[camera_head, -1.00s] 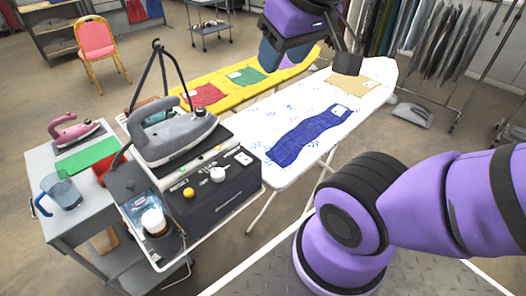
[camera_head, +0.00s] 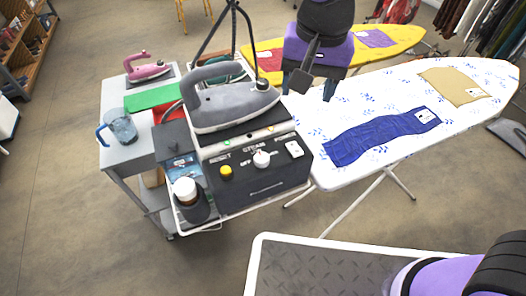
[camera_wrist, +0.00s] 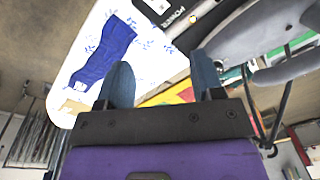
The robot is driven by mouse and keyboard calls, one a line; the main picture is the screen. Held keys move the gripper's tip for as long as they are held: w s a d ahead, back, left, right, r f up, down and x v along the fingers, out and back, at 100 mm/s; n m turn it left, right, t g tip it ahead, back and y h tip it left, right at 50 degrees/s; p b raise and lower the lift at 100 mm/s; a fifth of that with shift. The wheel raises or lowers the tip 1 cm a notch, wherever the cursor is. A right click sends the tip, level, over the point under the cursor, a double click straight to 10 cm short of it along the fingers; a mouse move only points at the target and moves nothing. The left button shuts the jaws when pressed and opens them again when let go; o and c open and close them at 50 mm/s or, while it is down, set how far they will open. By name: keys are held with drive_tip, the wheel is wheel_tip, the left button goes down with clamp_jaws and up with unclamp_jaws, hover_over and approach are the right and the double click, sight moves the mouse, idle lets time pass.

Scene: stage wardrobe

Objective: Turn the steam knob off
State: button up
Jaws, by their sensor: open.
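The steam knob (camera_head: 262,158) is a small white knob on the front of the dark steam station (camera_head: 240,190). "STEAM" is printed above it and "OFF" to its left; its exact pointer direction is too small to tell. A yellow reset button (camera_head: 226,172) lies to its left and a white switch (camera_head: 294,149) to its right. My gripper (camera_head: 315,88) is open and empty, above and behind the station's right end, apart from the knob. In the wrist view, its two blue-grey fingers (camera_wrist: 162,80) are spread; the knob is not visible there.
A grey iron (camera_head: 230,105) rests on top of the station. A brown-and-white jar (camera_head: 187,192) stands at its left front. The ironing board (camera_head: 450,115) with a blue cloth (camera_head: 380,135) is to the right. A blue-handled jug (camera_head: 122,128) stands on the side cart.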

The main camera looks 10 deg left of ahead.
hover_over(262, 157)
wheel_tip(262, 157, down, 5)
drive_tip(key=shift+g+h, duration=0.3)
drive_tip(key=shift+g, duration=0.1)
wheel_tip(262, 157, down, 11)
drive_tip(key=c, duration=0.9)
